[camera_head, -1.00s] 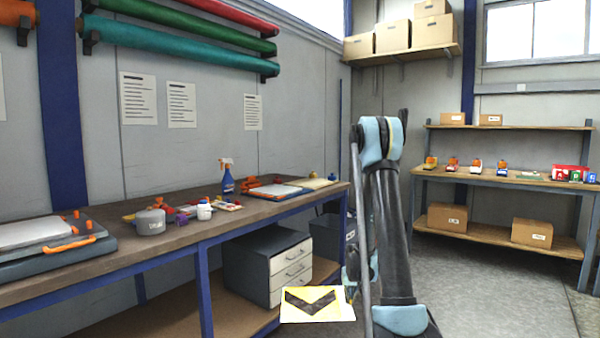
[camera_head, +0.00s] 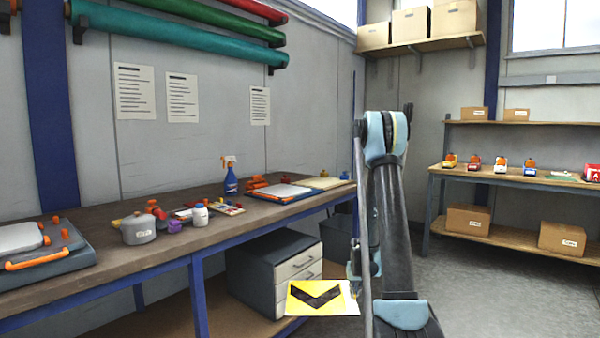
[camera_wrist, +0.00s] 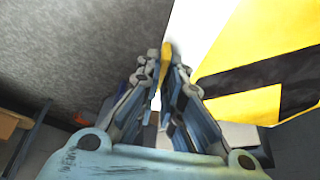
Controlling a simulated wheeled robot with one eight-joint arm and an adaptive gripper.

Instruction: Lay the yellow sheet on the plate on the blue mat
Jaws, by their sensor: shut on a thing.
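The yellow sheet (camera_head: 301,303) with a black chevron is held low in front of the bench in the head view. It fills the right side of the wrist view (camera_wrist: 268,40), with a white margin at its edge. My gripper (camera_wrist: 166,62) is shut on that edge; in the head view it is largely hidden behind my arm. A pale plate (camera_head: 283,191) lies on what looks like a blue mat (camera_head: 290,200) at the bench's far end, with orange parts behind it. The sheet is apart from the plate, nearer and lower in the picture.
The bench (camera_head: 150,262) also holds a grey pot (camera_head: 138,231), a white jar (camera_head: 200,215), a blue spray bottle (camera_head: 230,181) and, at left, a grey device with an orange handle (camera_head: 36,254). A drawer unit (camera_head: 262,275) stands under it. Open floor (camera_head: 480,295) lies to the right.

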